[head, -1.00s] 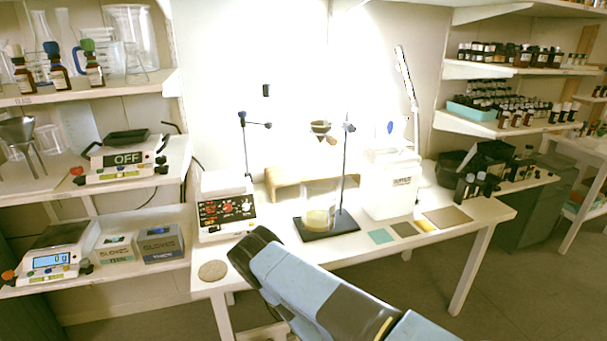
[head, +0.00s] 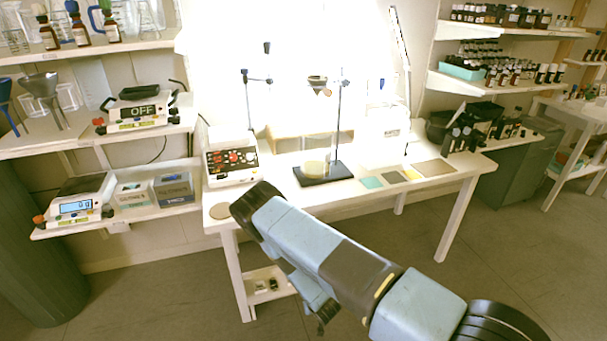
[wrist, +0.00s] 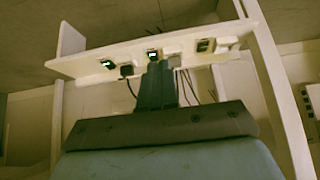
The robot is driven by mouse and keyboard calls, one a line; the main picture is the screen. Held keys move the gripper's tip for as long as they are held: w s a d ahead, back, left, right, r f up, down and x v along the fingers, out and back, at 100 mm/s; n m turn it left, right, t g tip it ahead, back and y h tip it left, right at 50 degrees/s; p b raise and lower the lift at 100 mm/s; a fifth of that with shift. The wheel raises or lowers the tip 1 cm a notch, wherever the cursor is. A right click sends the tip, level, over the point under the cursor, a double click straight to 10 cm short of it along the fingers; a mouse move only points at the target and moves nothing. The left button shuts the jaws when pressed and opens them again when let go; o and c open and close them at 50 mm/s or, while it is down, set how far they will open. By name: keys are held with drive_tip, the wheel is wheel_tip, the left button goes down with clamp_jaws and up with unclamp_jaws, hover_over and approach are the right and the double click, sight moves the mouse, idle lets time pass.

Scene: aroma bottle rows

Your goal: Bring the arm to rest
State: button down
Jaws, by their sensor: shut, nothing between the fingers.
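My arm (head: 310,235) reaches in from the lower right in the head view. It bends in front of the table's near edge, and a lower blue link (head: 312,288) folds back beneath it. In the wrist view my gripper (wrist: 157,68) shows as dark fingers close together, with nothing seen between them. Behind them is a pale shelf or rail (wrist: 190,48) with small dark devices and hanging cables. I cannot tell the distance to it. My fingertips are not clear in the head view.
The white table (head: 300,197) carries a hot plate (head: 231,159), a stand with a dark base (head: 322,174) and coloured mats. A small low shelf (head: 266,284) sits under it. Shelves with scales (head: 80,200) stand left and bottle racks right. The floor (head: 520,260) at right is clear.

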drive_tip(key=w+a+r+m+h, duration=0.1)
drive_tip(key=w+r, duration=0.5)
drive_tip(key=r, duration=0.6)
drive_tip(key=w+a+r+m, duration=0.1)
drive_tip(key=w+r, duration=0.4)
drive_tip(key=r, duration=0.8)
drive_tip(key=d+r+m+g, duration=0.1)
drive_tip(key=d+r, duration=0.3)
drive_tip(key=r, duration=0.9)
drive_tip(key=d+r, duration=0.3)
drive_tip(key=r, duration=1)
drive_tip(key=s+d+r, duration=0.5)
drive_tip(key=s+r, duration=0.2)
drive_tip(key=r, duration=0.3)
drive_tip(key=s+d+r, duration=0.4)
drive_tip(key=s+r, duration=0.3)
drive_tip(key=r, duration=0.3)
drive_tip(key=s+d+r, duration=0.2)
drive_tip(key=s, duration=0.5)
drive_tip(key=s+d+r, duration=0.2)
drive_tip(key=s+r, duration=0.1)
drive_tip(key=s, duration=0.4)
drive_tip(key=s+d+r+h, duration=0.1)
drive_tip(key=s+d+r, duration=0.1)
drive_tip(key=s, duration=0.6)
drive_tip(key=shift+r+g, duration=0.3)
drive_tip(key=shift+r, duration=0.45)
